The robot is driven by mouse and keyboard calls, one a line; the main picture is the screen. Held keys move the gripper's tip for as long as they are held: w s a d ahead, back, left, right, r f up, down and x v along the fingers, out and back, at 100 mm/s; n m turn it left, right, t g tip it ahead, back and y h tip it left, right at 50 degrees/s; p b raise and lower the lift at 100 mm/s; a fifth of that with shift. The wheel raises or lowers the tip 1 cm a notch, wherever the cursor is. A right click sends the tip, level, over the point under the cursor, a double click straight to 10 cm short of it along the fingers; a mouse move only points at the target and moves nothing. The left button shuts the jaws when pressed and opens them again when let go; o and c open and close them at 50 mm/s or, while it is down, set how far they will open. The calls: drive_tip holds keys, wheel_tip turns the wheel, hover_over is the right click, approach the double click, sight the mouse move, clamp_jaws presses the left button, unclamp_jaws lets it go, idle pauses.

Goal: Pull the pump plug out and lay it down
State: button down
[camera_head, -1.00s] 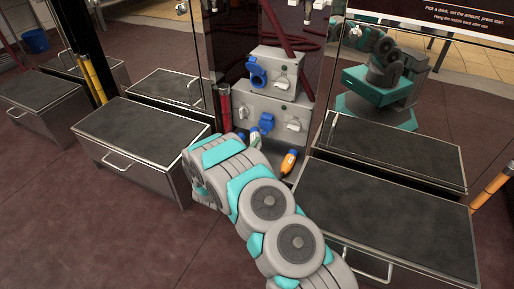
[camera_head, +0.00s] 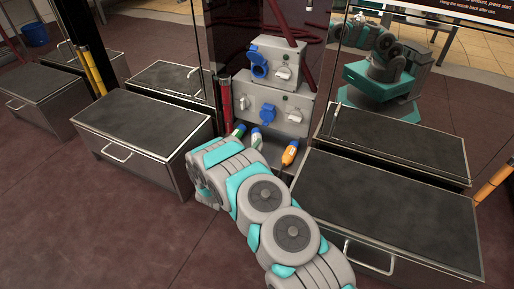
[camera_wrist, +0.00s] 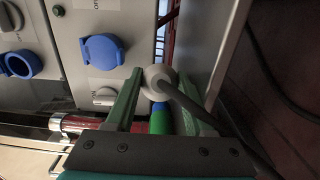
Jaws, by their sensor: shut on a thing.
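My gripper (camera_wrist: 160,85) is shut on a grey, rounded plug (camera_wrist: 156,74) with a dark cable trailing down to the right in the wrist view. The plug is apart from the blue sockets in view. That box carries a blue socket (camera_wrist: 102,51) and white switches. The pump boxes also show in the head view, upper (camera_head: 277,62) and lower (camera_head: 288,108). There my arm hides the gripper and plug. The plug's front end is hidden.
Green-and-blue (camera_head: 239,131), green-and-white (camera_head: 256,138) and orange (camera_head: 290,152) bottle-shaped items stand below the boxes. Dark-topped steel benches flank the pump at left (camera_head: 142,124) and right (camera_head: 395,205). A red pole (camera_head: 226,100) stands beside the boxes.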

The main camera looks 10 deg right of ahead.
drive_tip(key=shift+s+f, duration=0.1)
drive_tip(key=shift+f, duration=0.55)
drive_tip(key=c, duration=0.7)
unclamp_jaws()
drive_tip(key=o, duration=0.5)
drive_tip(key=shift+s+a+f, duration=0.2)
drive_tip(key=v, duration=0.7)
drive_tip(key=shift+r+p, duration=0.2)
drive_tip(key=shift+p, duration=0.2)
drive_tip(key=shift+s+a+r, duration=0.1)
drive_tip(key=shift+a+r, duration=0.15)
drive_tip(key=shift+r, duration=0.15)
drive_tip(key=shift+d+r, duration=0.1)
drive_tip(key=shift+r, duration=0.05)
